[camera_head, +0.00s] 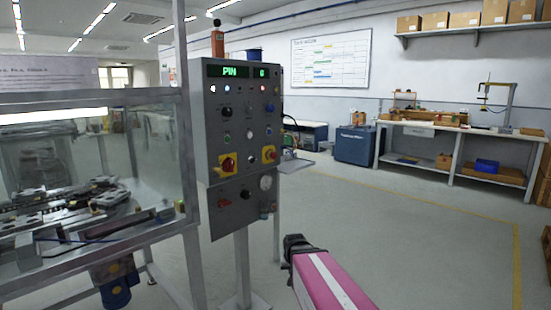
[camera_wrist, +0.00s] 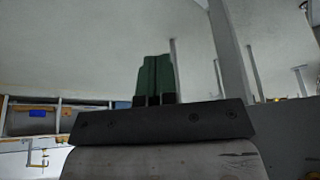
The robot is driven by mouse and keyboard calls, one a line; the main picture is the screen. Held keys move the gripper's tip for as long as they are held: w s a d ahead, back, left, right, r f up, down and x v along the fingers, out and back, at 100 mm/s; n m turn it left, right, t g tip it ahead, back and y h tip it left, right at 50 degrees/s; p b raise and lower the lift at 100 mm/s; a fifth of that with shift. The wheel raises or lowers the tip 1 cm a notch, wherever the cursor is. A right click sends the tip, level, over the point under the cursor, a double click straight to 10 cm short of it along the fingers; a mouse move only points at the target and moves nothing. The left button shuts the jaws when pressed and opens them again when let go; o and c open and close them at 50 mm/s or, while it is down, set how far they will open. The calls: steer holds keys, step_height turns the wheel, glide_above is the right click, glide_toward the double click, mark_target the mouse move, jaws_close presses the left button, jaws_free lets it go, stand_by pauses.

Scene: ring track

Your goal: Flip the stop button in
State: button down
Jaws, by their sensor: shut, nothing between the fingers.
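A grey control panel (camera_head: 240,125) stands on a post at the centre-left of the head view. I cannot read which one is the stop button. My gripper (camera_head: 295,242) is low in front of the panel's post, to the right, below and apart from the knobs. In the wrist view its green fingers (camera_wrist: 154,78) are together with nothing between them. No button shows in the wrist view.
A glass-walled machine enclosure (camera_head: 90,180) stands left of the panel. A lower panel plate (camera_head: 243,203) with a gauge hangs under the main face. A workbench (camera_head: 460,130) and blue cabinet (camera_head: 355,145) stand far back.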

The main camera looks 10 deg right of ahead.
mark_target(274, 156)
steer(key=w+d+r+m+t, duration=0.1)
steer(key=w+d+r+t, duration=0.1)
steer(key=w+r+t, duration=0.5)
steer(key=w+d+r+m+t, duration=0.1)
steer(key=w+d+r+t, duration=0.15)
steer(key=w+r, duration=0.8)
steer(key=w+d+r+t, duration=0.1)
steer(key=w+r+t, duration=0.3)
steer(key=r, duration=0.6)
steer(key=w+d+r+t, duration=0.1)
steer(key=w+r+t, duration=0.3)
steer(key=r, duration=0.5)
steer(key=shift+r+t, duration=0.35)
steer(key=shift+t, duration=0.5)
steer(key=w+a, duration=0.5)
steer(key=w, duration=0.2)
steer(key=shift+w+a, duration=0.15)
steer(key=shift+a, duration=0.1)
steer(key=shift+w+a, duration=0.15)
